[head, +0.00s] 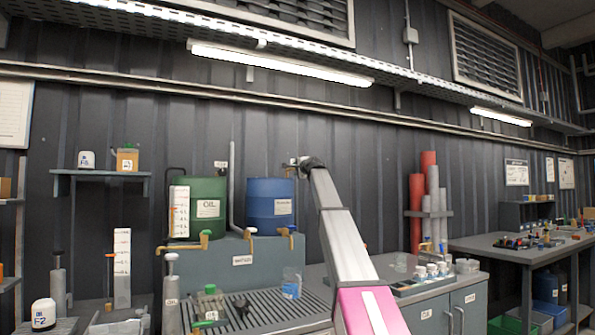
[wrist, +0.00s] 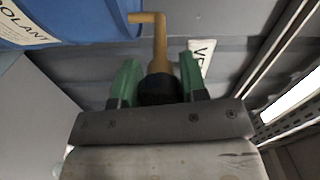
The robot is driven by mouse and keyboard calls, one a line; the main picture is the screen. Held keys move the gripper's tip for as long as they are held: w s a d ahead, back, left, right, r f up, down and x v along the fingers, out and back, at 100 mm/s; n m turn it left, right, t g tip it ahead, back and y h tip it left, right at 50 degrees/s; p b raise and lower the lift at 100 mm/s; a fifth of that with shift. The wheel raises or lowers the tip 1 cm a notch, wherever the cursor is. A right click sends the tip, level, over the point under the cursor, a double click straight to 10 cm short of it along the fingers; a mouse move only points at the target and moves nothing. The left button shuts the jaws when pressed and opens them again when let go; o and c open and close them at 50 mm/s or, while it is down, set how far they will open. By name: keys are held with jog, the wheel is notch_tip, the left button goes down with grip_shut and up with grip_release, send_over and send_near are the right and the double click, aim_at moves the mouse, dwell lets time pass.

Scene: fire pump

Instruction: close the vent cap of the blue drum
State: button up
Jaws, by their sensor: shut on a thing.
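The blue drum (head: 270,205) stands on the grey stand beside the green drum, and its blue side shows at upper left in the wrist view (wrist: 60,15). My gripper (head: 301,161) is at the drum's upper right in the head view. In the wrist view the two green fingers of my gripper (wrist: 155,80) are shut on the vent cap (wrist: 158,90), a dark round part. A brass-coloured bent pipe (wrist: 160,45) rises from it. A white tag (wrist: 198,60) starting "VE" is partly hidden behind a finger. I cannot tell whether the cap is open or closed.
The green oil drum (head: 205,207) is left of the blue drum, with a grey pipe between them. Brass taps stick out in front of both drums. Red and grey cylinders stand on the right.

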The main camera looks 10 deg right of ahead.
jog(key=o, duration=0.9)
jog(key=shift+o, duration=0.2)
jog(key=v, duration=1)
jog(key=shift+s, duration=0.4)
jog(key=shift+s+d, duration=0.1)
jog(key=shift+d, duration=0.05)
